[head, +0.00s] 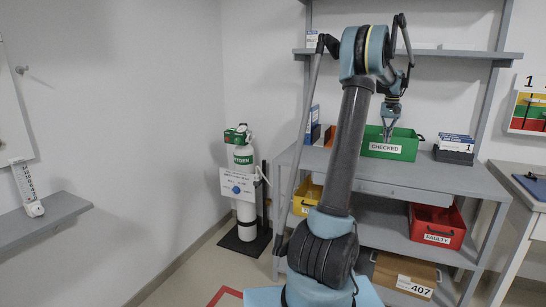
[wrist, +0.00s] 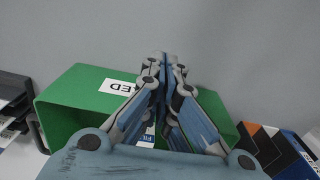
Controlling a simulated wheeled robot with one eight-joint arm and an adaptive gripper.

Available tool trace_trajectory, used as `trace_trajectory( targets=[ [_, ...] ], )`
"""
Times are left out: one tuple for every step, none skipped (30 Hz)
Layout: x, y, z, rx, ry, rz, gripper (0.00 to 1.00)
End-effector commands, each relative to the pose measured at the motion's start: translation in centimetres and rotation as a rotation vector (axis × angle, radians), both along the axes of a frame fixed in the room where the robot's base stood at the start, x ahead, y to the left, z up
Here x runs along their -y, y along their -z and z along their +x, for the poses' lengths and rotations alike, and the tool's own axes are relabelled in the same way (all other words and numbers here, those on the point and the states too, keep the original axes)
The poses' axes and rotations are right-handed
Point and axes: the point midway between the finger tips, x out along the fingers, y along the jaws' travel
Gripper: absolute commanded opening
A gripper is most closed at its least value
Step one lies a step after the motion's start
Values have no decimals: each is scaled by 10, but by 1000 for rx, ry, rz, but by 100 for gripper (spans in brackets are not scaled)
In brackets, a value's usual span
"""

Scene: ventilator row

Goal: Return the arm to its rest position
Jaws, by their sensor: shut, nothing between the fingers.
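My gripper (head: 387,138) hangs downward in front of the shelf unit, at the green bin labelled CHECKED (head: 405,147). In the wrist view my gripper (wrist: 163,60) has its fingers together, with nothing between them. The green bin (wrist: 75,105) lies behind and around the fingers in that view. A white paper with blue print shows inside the bin, partly hidden by the fingers. I cannot tell whether the fingertips are above the bin or inside its rim. My arm rises from the lower middle of the head view and bends over at the top.
The grey shelf unit (head: 455,178) also holds a card box (head: 454,148), a red FAULTY bin (head: 437,226), a yellow bin (head: 306,197) and a carton marked 407 (head: 405,275). An oxygen cylinder (head: 244,180) stands left. A wall shelf (head: 432,54) runs above. Floor at left looks clear.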

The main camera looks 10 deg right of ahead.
Motion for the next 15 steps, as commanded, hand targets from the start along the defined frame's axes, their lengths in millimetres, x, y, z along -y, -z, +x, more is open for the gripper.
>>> trace_trajectory(
  targets=[
    [-11,-3,-1,2,-8,-1,0],
    [-18,-5,-2,3,-13,-1,0],
    [-29,-8,-5,5,-22,-4,0],
    [-39,-10,-6,6,-29,-5,0],
    [-50,-13,-8,9,-37,-7,0],
    [-64,-16,-12,12,-47,-9,0],
    [-75,-18,-14,14,-55,-11,0],
    [-86,-20,-17,18,-63,-13,0],
    [-100,-22,-22,21,-73,-16,0],
    [-111,-24,-25,23,-81,-17,0],
    [-121,-25,-29,25,-88,-18,0],
    [-135,-27,-34,29,-98,-20,0],
    [-145,-28,-38,31,-107,-22,0],
    [-155,-29,-42,33,-114,-23,0],
    [-169,-30,-48,37,-125,-25,0]
  ],
)
